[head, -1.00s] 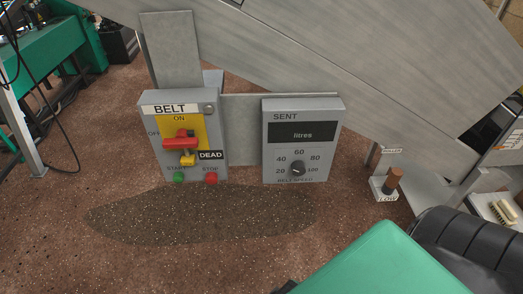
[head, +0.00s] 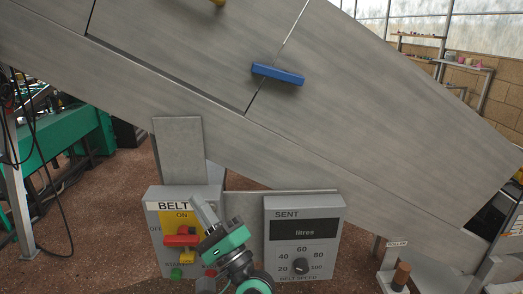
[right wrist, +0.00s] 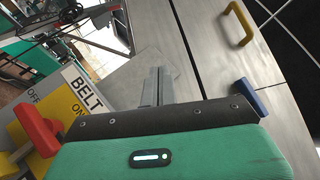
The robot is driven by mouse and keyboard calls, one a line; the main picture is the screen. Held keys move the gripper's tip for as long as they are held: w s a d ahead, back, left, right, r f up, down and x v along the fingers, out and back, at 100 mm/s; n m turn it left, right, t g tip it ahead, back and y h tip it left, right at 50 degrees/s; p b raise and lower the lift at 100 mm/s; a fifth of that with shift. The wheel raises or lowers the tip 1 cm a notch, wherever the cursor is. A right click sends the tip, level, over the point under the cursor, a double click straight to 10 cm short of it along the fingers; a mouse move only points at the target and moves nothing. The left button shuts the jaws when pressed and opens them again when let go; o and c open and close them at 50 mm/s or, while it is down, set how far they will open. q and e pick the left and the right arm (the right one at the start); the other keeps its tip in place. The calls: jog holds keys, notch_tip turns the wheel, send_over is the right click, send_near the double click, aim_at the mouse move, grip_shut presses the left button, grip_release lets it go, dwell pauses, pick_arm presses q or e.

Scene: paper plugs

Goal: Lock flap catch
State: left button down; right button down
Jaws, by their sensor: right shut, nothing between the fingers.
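The blue catch (head: 278,75) is a short bar on the sloping grey metal casing. It appears to lie across the seam at the right edge of the flap panel (head: 190,50). It also shows at the right in the right wrist view (right wrist: 249,96), partly cut off by my gripper body. A yellow handle (right wrist: 239,24) sits on the flap. My right gripper (head: 202,207) is shut and empty, in front of the belt switch box, below and left of the catch. Its fingers (right wrist: 157,86) point toward the casing in the right wrist view. My left gripper is out of view.
The belt box (head: 158,224) has a red switch (head: 181,240); my right gripper hides part of its right side. The speed dial box (head: 304,236) stands just right of it. The casing front around the catch is clear.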

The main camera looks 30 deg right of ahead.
jog(key=d+r+m+t+h, duration=0.2)
jog(key=d+r+m+h, duration=0.35)
jog(key=m+h, duration=0.7)
jog(key=m+g+h+p, duration=0.6)
jog(key=m+g+h, duration=0.5)
jog(key=m, duration=0.8)
send_near(264, 75)
jog(key=w+d, duration=0.1)
jog(key=w+d+f+t+h, duration=0.1)
jog(key=w, duration=0.1)
jog(key=w+d+t, duration=0.1)
jog(key=w+d, duration=0.1)
jog(key=shift+w+d+f+h, duration=0.15)
jog(key=shift+w+f+h, duration=0.05)
jog(key=shift+h, duration=0.15)
jog(key=shift+s+d+r+p, duration=0.1)
jog(key=shift+r+p, duration=0.35)
jog(key=shift+s+d+r+p, duration=0.1)
jog(key=shift+d+r+p, duration=0.05)
jog(key=shift+r+p, duration=0.3)
jog(key=shift+s+d+r+p, duration=0.1)
jog(key=shift+d+r+p, duration=0.05)
jog(key=shift+r+p, duration=0.45)
